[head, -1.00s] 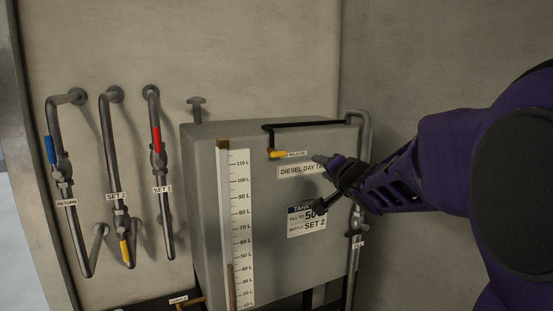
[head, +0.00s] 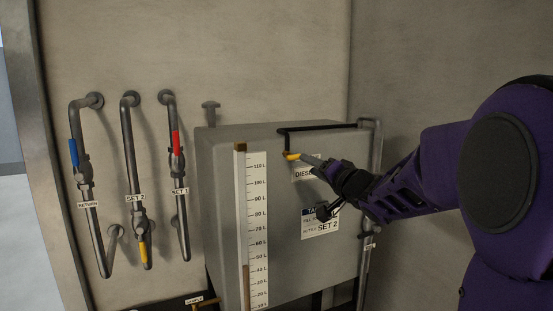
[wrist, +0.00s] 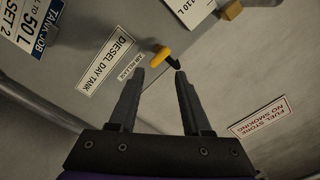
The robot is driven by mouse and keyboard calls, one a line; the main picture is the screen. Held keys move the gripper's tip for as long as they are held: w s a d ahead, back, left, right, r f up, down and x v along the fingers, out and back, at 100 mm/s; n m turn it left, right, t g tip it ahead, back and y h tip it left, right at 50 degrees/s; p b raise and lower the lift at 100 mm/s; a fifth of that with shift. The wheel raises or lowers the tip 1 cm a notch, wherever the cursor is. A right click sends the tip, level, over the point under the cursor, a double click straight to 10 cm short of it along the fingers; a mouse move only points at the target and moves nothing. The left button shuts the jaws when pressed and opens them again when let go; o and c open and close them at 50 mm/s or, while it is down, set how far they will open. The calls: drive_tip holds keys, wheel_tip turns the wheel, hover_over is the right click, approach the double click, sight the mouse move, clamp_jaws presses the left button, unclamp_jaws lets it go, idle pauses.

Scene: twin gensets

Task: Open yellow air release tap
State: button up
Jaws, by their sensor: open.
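The yellow air release tap (head: 291,156) is a small yellow lever on the front of the grey diesel day tank (head: 226,190), at the lower end of a black pipe. In the wrist view the yellow lever (wrist: 160,54) lies just beyond my fingertips, with a dark stem beside it near the right finger. My gripper (head: 312,163) reaches in from the right; in the wrist view its two fingers (wrist: 159,71) are apart with nothing held between them. Whether a finger touches the tap I cannot tell. An air release label (wrist: 131,66) sits next to the lever.
A white level gauge (head: 257,230) runs down the tank front. Left of the tank, wall pipes carry blue (head: 74,152), red (head: 176,142) and yellow (head: 143,252) valve levers. A vertical pipe (head: 374,160) stands by the tank's right side, behind my arm.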

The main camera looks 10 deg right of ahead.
sight(295, 158)
drive_tip(key=x, duration=1)
drive_tip(key=shift+w+a, duration=0.1)
drive_tip(key=shift+w, duration=0.2)
clamp_jaws()
